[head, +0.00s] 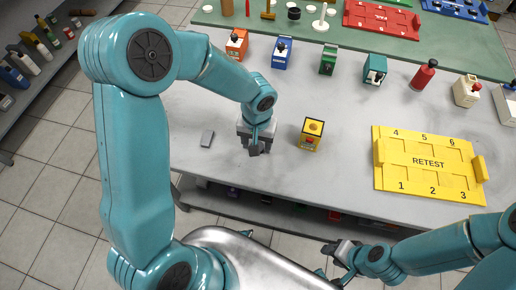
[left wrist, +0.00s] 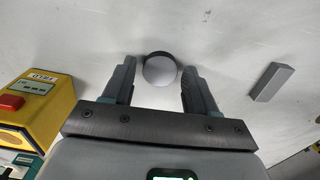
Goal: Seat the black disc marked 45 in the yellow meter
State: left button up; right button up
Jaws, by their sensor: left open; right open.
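The yellow meter (head: 309,140) stands on the grey bench, right of my left gripper (head: 254,148); it also shows at the left of the left wrist view (left wrist: 48,98). In the left wrist view, a round dark disc with a grey face (left wrist: 160,71) lies between the tips of my open left gripper (left wrist: 160,85), with gaps at its sides. No number can be read on it. In the head view the left gripper hides the disc or blends with it. My right gripper (head: 338,252) is open and empty, low in the head view, in front of the bench.
A small grey block (head: 207,138) lies left of the left gripper. A yellow RETEST tray (head: 428,178) lies at the right. The bench between yellow meter and tray is clear.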

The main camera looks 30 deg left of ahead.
pick_arm(q)
jog(key=c, duration=0.8)
jog(key=shift+r, duration=0.15)
jog(key=shift+r+p, duration=1.7)
jog(key=shift+r, duration=0.75)
jog(key=w+r+m, duration=0.1)
jog(key=r, duration=0.1)
jog(key=w+d+r+m, duration=0.1)
jog(key=r, duration=0.1)
jog(key=w+r, duration=0.1)
jog(key=shift+w+d+r+m, duration=0.3)
jog(key=shift+w+r+m, duration=0.1)
